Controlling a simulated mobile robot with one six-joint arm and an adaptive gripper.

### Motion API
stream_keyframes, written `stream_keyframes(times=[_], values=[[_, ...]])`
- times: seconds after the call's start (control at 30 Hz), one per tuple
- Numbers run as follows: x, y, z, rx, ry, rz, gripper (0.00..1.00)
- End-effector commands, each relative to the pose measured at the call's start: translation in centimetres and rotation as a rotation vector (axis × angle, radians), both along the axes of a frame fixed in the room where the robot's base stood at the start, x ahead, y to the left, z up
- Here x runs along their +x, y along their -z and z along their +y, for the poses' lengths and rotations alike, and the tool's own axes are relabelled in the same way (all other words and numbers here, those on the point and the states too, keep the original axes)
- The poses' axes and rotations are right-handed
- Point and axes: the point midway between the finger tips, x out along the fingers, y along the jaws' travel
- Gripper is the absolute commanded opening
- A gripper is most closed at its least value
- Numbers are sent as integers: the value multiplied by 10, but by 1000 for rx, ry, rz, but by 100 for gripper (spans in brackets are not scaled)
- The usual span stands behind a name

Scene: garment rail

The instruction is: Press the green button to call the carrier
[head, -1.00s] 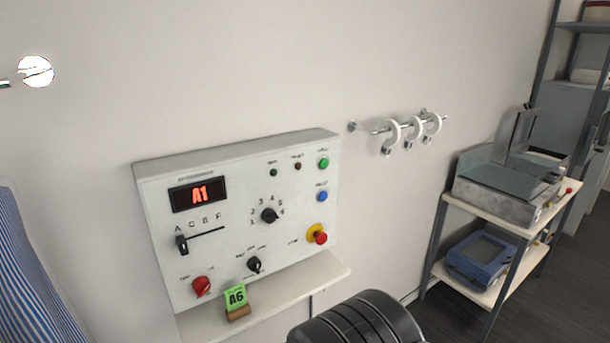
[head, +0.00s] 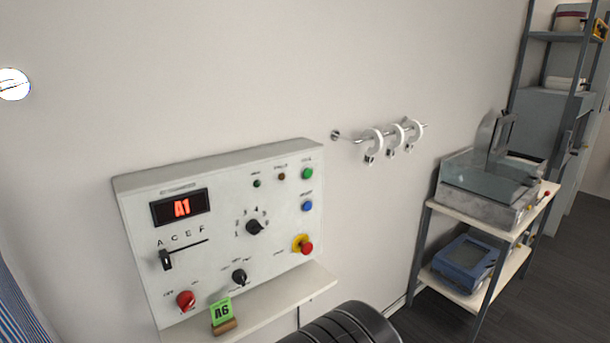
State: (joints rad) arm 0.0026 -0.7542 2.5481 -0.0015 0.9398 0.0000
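The green button (head: 308,174) is at the top right of a pale grey control panel (head: 225,180) on the wall. A blue button (head: 307,206) is below it, and a red stop button (head: 305,247) on a yellow base is lower still. The panel's display (head: 181,207) reads A1 in red. A green card (head: 221,311) reading A6 stands in a wooden holder on the ledge under the panel. A dark rounded part of my arm shows at the bottom edge. My gripper is not in view.
A wall rail (head: 380,135) with white rings is right of the panel. A shelf cart (head: 437,206) with a grey machine and a blue device (head: 467,262) stands further right. Striped fabric (head: 18,305) hangs at lower left. The wall before the panel is clear.

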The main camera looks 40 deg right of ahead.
Motion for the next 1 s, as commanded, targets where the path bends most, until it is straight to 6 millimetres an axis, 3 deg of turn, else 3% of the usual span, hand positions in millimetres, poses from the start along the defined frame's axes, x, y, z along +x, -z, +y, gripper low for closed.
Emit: stream_keyframes(times=[0.47, 1.0], values=[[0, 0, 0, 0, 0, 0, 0], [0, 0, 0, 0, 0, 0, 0]])
